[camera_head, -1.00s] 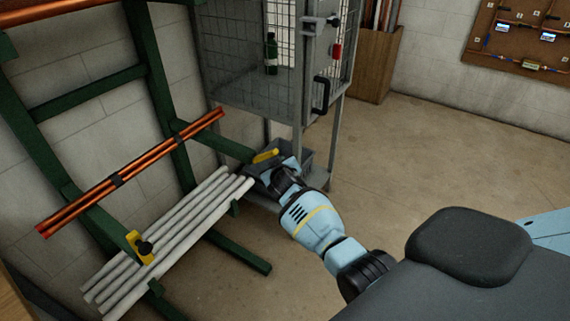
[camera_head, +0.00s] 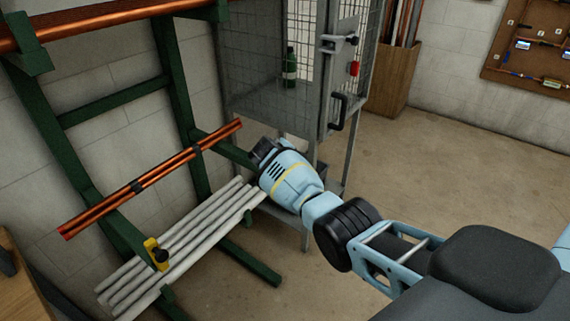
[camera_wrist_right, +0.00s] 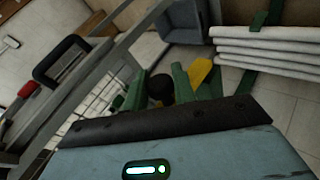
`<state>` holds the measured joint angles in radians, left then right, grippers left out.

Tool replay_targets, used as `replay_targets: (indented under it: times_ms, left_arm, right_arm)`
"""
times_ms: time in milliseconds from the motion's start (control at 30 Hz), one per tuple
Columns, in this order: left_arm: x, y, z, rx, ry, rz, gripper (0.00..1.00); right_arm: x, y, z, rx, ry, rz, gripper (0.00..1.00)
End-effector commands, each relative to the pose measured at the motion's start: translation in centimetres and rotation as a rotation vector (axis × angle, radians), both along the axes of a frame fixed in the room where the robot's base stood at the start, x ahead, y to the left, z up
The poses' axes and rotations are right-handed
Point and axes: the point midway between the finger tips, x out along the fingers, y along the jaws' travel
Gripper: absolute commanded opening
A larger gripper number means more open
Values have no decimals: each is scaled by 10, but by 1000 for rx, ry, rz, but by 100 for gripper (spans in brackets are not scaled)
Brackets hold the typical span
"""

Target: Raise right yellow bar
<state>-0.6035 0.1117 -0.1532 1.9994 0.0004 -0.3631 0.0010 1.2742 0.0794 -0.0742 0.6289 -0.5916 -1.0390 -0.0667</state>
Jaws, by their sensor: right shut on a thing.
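The right yellow bar (camera_wrist_right: 201,72) shows in part in the right wrist view, beside a black knob (camera_wrist_right: 160,88) and green rack parts. My right gripper (camera_head: 262,152) is shut on the yellow bar at the outer end of the rack's right arm; its body hides the bar in the head view. The fingertips are largely hidden, so the exact grip cannot be told. The left yellow bar (camera_head: 152,252), with a black knob, stands upright at the end of the left rack arm. My left gripper is not in view.
Copper pipes (camera_head: 150,180) lie across the green rack (camera_head: 184,120), with white pipes (camera_head: 180,246) below. The floor (camera_head: 450,180) to the right is clear.

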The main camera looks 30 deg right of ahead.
Motion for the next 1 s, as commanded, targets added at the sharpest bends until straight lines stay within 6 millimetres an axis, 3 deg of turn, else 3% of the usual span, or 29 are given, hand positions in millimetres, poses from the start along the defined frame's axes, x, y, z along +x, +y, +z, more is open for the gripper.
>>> replay_targets:
  times_ms: [100,767,800,900,1000]
  left_arm:
    - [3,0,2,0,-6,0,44]
    - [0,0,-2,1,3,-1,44]
    - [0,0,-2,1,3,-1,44]
    - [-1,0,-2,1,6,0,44]
    - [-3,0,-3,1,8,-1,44]
  right_arm:
    - [6,1,11,-1,-22,5,0]
    - [9,2,17,0,-32,5,0]
    - [9,2,17,0,-32,6,32]
    - [8,1,16,0,-28,4,45]
    - [7,2,13,0,-24,4,46]
